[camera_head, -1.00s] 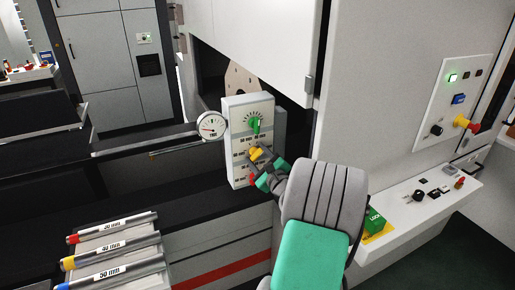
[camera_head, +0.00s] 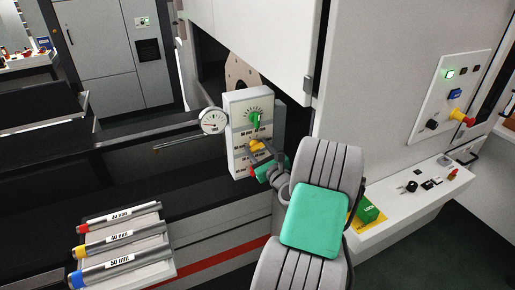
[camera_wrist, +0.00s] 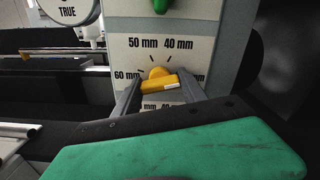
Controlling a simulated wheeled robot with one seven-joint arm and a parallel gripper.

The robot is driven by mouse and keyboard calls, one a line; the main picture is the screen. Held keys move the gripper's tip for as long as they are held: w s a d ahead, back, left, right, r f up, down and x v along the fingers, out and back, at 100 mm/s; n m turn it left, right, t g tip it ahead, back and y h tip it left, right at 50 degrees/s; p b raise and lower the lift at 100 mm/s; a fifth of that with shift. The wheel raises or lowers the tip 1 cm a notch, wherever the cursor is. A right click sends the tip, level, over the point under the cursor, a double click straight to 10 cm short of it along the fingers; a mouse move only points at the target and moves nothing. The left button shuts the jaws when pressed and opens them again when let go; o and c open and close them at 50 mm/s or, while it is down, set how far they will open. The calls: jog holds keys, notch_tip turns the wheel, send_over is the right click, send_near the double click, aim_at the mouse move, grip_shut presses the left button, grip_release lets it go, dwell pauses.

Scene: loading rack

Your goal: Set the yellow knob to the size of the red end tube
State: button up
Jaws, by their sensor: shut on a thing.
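The yellow knob (camera_wrist: 157,74) sits on a pale panel (camera_wrist: 112,22) with size marks around it: 60 mm at left, 50 mm and 40 mm above, and a partly hidden mm label at right. Its bar lies nearly level, with a white mark at the right end, toward that right label. My gripper (camera_wrist: 159,88) is shut on the knob, one finger on each side; it also shows in the head view (camera_head: 262,158). The red end tube (camera_head: 118,215) lies at the back of a rack at lower left; its label appears to read 30 mm.
A yellow-ended tube (camera_head: 120,236) and a blue-ended 50 mm tube (camera_head: 120,262) lie in front of the red one. A green knob (camera_head: 254,119) is above the yellow knob, and a round gauge (camera_head: 212,121) stands left of the panel. A white cabinet is close at right.

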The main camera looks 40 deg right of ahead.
jog(key=o, duration=1.4)
jog(key=shift+c, duration=0.2)
jog(key=shift+s, duration=0.1)
jog(key=b+v, duration=0.2)
jog(key=v, duration=0.5)
jog(key=shift+s+a, duration=0.2)
jog(key=shift+s, duration=0.1)
